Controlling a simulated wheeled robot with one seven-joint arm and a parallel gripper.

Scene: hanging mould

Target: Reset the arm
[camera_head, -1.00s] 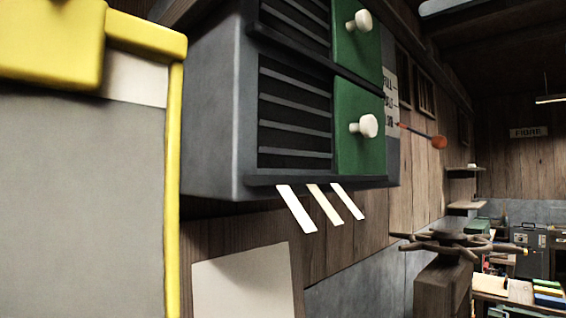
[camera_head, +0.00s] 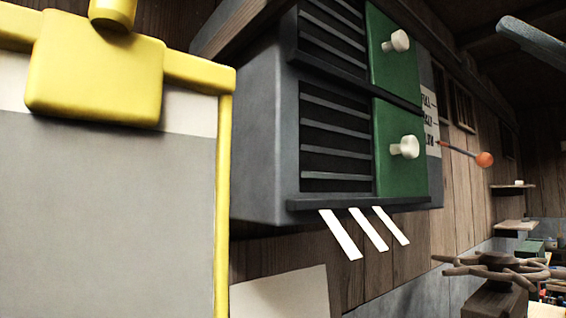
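My gripper is not in view, and I cannot see whether it is open or shut. A large yellow frame (camera_head: 225,190) with a thick yellow block at its top edge fills the left side, close to the camera. It surrounds a grey panel (camera_head: 105,220) with a paler strip along its top. Nothing is seen holding the frame.
A grey louvred box (camera_head: 262,130) with green panels (camera_head: 400,165) and two white knobs is on the wooden wall. An orange-tipped lever (camera_head: 484,159) sticks out at its right. White strips (camera_head: 340,235) hang below. A branched brown rack (camera_head: 495,268) stands lower right.

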